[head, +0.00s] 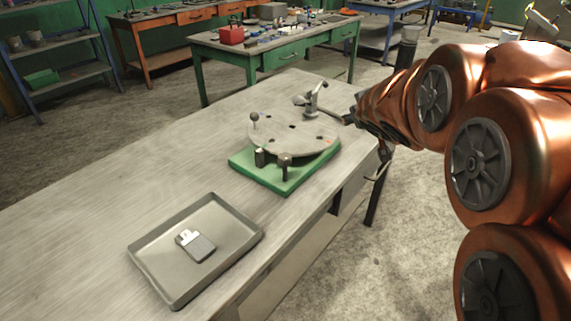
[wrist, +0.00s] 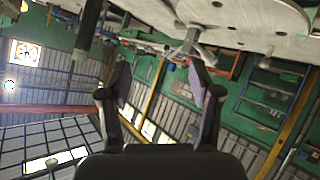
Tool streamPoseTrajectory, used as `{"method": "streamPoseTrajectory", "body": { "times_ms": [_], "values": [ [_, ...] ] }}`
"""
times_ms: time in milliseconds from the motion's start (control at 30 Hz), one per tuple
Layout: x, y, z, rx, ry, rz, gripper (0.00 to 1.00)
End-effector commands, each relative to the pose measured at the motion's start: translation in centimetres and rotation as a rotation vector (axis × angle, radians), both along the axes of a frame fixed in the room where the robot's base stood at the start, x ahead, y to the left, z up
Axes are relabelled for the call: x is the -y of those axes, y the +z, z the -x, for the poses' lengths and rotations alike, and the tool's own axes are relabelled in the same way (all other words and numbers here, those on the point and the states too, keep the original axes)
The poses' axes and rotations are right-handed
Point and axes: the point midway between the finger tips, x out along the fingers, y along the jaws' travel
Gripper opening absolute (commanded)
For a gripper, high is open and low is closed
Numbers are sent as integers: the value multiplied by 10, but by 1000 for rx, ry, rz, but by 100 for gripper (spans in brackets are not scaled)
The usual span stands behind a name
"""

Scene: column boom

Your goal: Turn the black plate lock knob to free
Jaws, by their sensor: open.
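A round grey plate (head: 300,141) with several holes sits on a green base (head: 275,179) on the workbench. At the base's front edge stand a dark block (head: 260,157) and a dark knob-like part on a stem (head: 285,161). I cannot tell for sure which is the lock knob, nor its setting. My gripper (head: 350,119) is at the plate's right side, near a grey clamp (head: 312,99) and apart from the front parts. In the wrist view my gripper (wrist: 162,82) is open with nothing between its fingers; the plate (wrist: 255,22) shows upside down at the top.
A thin lever with a ball end (head: 254,118) rises at the plate's back left. The bench (head: 130,180) is clear left of the fixture.

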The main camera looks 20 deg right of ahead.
Motion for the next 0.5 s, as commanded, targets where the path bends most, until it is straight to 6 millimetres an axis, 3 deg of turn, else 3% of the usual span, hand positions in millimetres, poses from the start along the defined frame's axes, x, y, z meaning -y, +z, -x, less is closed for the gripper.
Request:
{"method": "streamPoseTrajectory", "body": {
  "times_ms": [100, 233, 400, 500],
  "values": [
    [-4, 2, -39, 103, 129, 10, 64],
    [-23, -1, -67, 178, 298, -10, 64],
    [-56, -22, -82, 214, 543, -84, 64],
    [-75, -43, -76, 197, 684, -153, 64]
  ]
}}
